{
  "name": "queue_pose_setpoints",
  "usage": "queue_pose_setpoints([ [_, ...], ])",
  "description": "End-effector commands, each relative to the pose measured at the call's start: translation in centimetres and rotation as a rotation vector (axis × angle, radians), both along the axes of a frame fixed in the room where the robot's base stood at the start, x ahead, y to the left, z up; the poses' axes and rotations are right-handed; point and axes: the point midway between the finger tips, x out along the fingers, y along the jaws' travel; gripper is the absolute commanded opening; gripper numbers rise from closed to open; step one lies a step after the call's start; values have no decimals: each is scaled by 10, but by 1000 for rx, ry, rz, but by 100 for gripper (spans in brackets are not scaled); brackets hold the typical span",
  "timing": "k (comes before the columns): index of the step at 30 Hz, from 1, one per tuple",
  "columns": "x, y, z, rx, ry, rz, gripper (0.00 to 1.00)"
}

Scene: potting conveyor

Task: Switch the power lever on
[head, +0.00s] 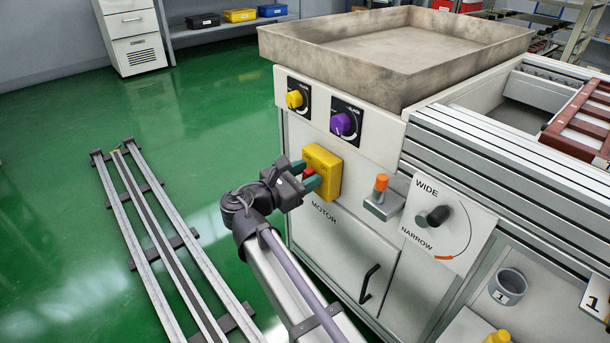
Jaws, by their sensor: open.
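A short lever with an orange tip (381,182) stands upright from a grey base (381,206) on the white front of the machine. I see no readable label on it. My gripper (306,175) is open, its two green-tipped fingers in front of the yellow motor box (325,168), to the left of the lever. A red part of that box shows between the fingers. I cannot tell whether the fingertips touch the box. Nothing is held.
A yellow knob (294,99) and a purple knob (341,124) are above the motor box. A wide/narrow dial (437,216) sits right of the lever. A black door handle (369,284) is below. Green floor (210,130) is open to the left, with rails (160,240).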

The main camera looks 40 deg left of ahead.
Motion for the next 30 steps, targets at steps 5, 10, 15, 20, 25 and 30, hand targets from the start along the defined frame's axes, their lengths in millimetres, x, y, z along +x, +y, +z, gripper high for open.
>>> queue_pose_setpoints([
  [5,1,0,0,0,0,0,45],
  [10,0,0,0,0,0,0,31],
  [15,0,0,0,0,0,0,15],
  [20,0,-2,-1,42,-12,0,13],
  [25,-2,-8,-4,273,-76,0,13],
  [30,-3,-10,-5,419,-115,0,12],
])
